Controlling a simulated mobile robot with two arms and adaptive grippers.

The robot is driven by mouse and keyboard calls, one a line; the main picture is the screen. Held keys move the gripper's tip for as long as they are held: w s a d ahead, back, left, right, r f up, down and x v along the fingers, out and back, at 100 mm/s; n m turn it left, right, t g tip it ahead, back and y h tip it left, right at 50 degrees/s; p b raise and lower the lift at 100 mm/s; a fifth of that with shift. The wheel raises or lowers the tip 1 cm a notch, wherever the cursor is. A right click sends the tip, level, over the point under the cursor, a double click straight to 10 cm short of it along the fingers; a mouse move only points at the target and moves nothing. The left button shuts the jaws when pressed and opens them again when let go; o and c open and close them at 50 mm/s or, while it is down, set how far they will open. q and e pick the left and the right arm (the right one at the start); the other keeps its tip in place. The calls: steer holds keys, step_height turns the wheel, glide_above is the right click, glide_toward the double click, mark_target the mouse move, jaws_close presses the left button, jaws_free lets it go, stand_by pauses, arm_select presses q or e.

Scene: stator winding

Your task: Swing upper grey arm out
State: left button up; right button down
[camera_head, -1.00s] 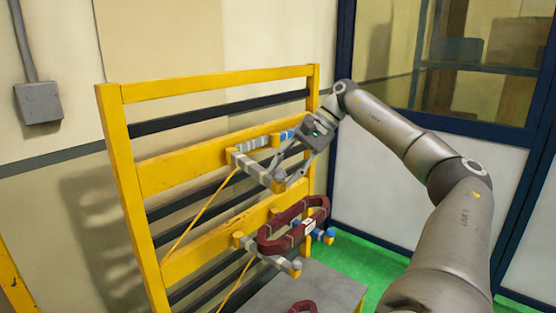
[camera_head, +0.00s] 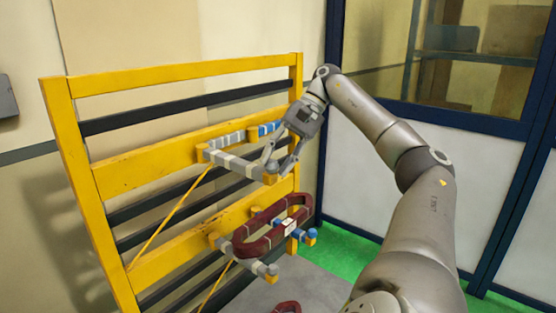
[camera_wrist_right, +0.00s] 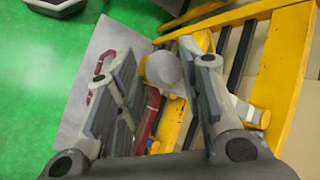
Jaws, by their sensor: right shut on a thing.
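The upper grey arm (camera_head: 238,163) sticks out from the yellow rack, with white bands along it and a yellow tip (camera_head: 270,179). My right gripper (camera_head: 281,168) is shut on this arm near its tip, coming down from above. In the right wrist view a rounded grey part of the arm (camera_wrist_right: 163,70) lies between the fingers. The tip's exact contact is partly hidden by the fingers. My left gripper is not in view.
Below, a lower grey arm (camera_head: 245,258) and a dark red coil (camera_head: 270,230) sit in front of the yellow rack (camera_head: 150,171). Blue-ended pegs (camera_head: 305,237) stand right of the coil. Green floor (camera_head: 349,250) is clear to the right.

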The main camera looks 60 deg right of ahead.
steer(key=c, duration=1.4)
jaws_free()
steer(key=shift+w, duration=0.1)
steer(key=shift+o, duration=1.7)
steer(key=shift+w+d+f, duration=0.1)
steer(key=shift+w, duration=0.15)
steer(key=shift+s, duration=0.3)
steer(key=v, duration=0.7)
steer(key=shift+w, duration=0.2)
steer(key=shift+d, duration=0.2)
